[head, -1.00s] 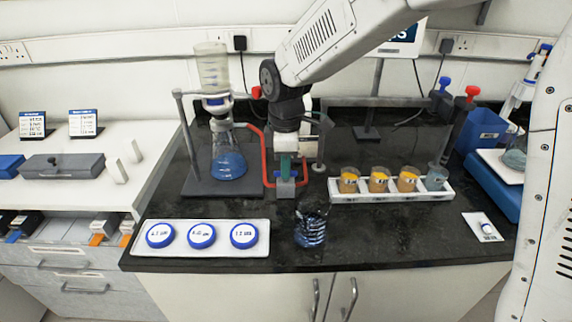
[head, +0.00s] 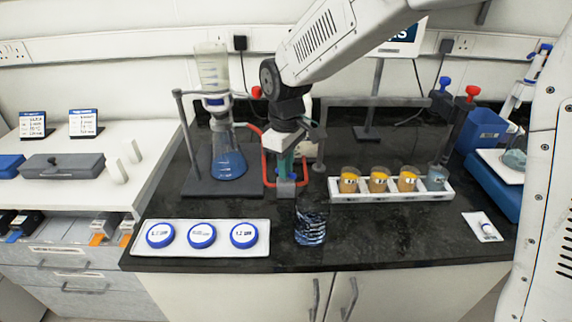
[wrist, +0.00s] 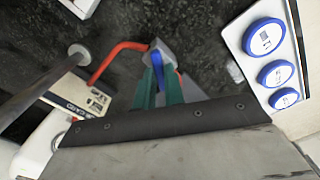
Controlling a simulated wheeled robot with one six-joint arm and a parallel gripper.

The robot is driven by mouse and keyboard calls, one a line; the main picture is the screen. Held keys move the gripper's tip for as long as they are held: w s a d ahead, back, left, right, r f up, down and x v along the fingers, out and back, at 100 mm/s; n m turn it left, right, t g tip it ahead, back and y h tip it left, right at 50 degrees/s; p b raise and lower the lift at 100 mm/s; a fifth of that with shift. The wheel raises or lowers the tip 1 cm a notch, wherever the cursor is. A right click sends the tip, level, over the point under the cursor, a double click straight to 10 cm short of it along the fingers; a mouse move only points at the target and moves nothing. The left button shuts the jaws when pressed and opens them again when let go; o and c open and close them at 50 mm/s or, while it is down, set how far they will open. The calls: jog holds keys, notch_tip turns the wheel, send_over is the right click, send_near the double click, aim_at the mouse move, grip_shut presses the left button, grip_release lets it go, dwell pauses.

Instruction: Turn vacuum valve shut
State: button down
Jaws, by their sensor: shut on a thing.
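The vacuum valve (head: 285,189) is a small grey block with a blue handle, in the middle of the black bench, joined to red tubing (head: 265,168). In the wrist view the blue handle (wrist: 153,68) lies between the teal fingers, above the grey valve body (wrist: 161,50). My gripper (head: 286,174) points down over the valve and is shut on the blue handle. It also shows in the wrist view (wrist: 160,88). The fingers cover part of the handle, so its exact angle is hard to tell.
A filter flask (head: 228,162) with blue liquid stands on a dark stand at left. A glass (head: 310,228) stands close in front of the valve. A white tray (head: 263,250) with blue-rimmed discs lies front left; a rack (head: 345,198) of cups is at right.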

jog(key=m, duration=1.1)
jog(key=shift+m, duration=0.5)
jog(key=c, duration=1.5)
grip_release()
jog(key=r, duration=0.2)
jog(key=s+r, duration=0.1)
jog(key=shift+d+r, duration=0.15)
jog(key=shift+r, duration=0.25)
jog(key=s+d, duration=0.1)
jog(key=s, duration=0.3)
jog(key=s+d, duration=0.1)
jog(key=s, duration=0.4)
jog(key=s+d+r, duration=0.1)
jog(key=s+d, duration=0.1)
jog(key=s, duration=0.3)
jog(key=shift+s+d+r, duration=0.1)
jog(key=shift+s, duration=0.05)
